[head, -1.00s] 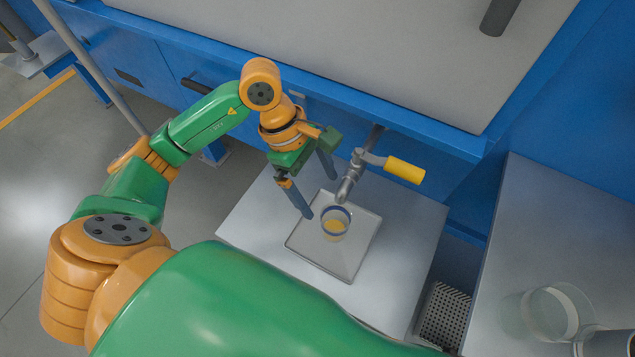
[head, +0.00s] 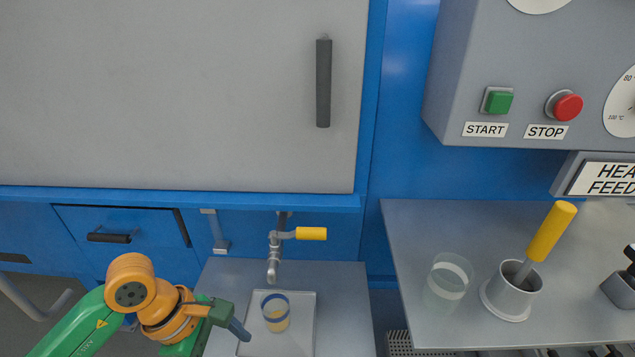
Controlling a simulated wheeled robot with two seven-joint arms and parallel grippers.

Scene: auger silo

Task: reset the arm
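My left gripper (head: 225,326) is at the lower left of the head view, left of the tray and the cup. One finger shows at the far end of its wide green palm; the other is hidden or out of frame. The finger spacing looks wide, and nothing shows in its grip. A clear cup (head: 275,312) with a blue rim and yellow contents stands on a grey tray (head: 302,335), below the spout of a tap (head: 273,262) with a yellow handle. My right gripper is not in view.
A grey shelf (head: 420,235) at the right bears a clear glass beaker (head: 447,283) and a grey socket (head: 512,292) with a yellow-handled lever. Above it, a control box (head: 462,60) has a green START button (head: 498,102) and a red STOP button (head: 567,105). A dark cabinet handle (head: 323,84) sticks out.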

